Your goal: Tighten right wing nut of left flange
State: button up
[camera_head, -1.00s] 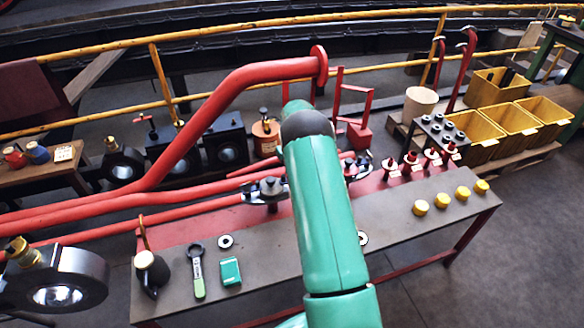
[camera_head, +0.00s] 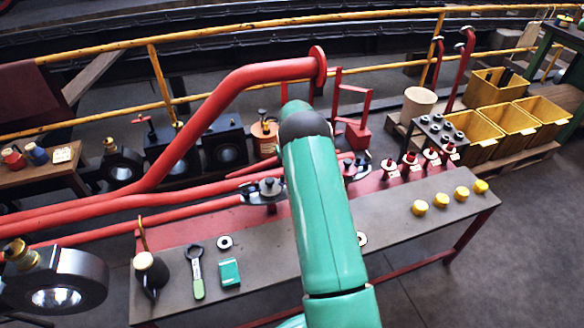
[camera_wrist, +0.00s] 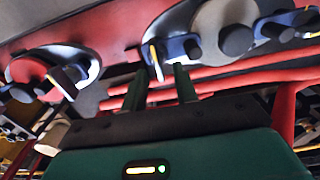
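The left flange (camera_head: 270,187) sits on the red strip along the back of the bench in the head view, left of my green arm. In the wrist view, a flange with a pale disc and dark knob (camera_wrist: 222,32) fills the upper right; the view looks turned over, and this appears to be the left flange. A blue wing nut with a yellow-edged wing (camera_wrist: 176,48) is on its picture-left side. My gripper (camera_wrist: 160,74) has two green fingers apart, with tips close to this nut. Contact cannot be told. The arm hides the gripper in the head view.
A second flange (camera_head: 352,170) is partly hidden behind my arm; it also shows in the wrist view (camera_wrist: 48,66). Red pipes (camera_head: 150,205) run left from the flanges. A green-handled wrench (camera_head: 197,272), a green box (camera_head: 230,272) and yellow caps (camera_head: 441,200) lie on the bench.

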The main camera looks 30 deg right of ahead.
notch_tip(320, 180, up, 14)
jog(key=shift+f, duration=0.15)
dwell(0.5)
jog(key=shift+s, duration=0.1)
dwell(0.4)
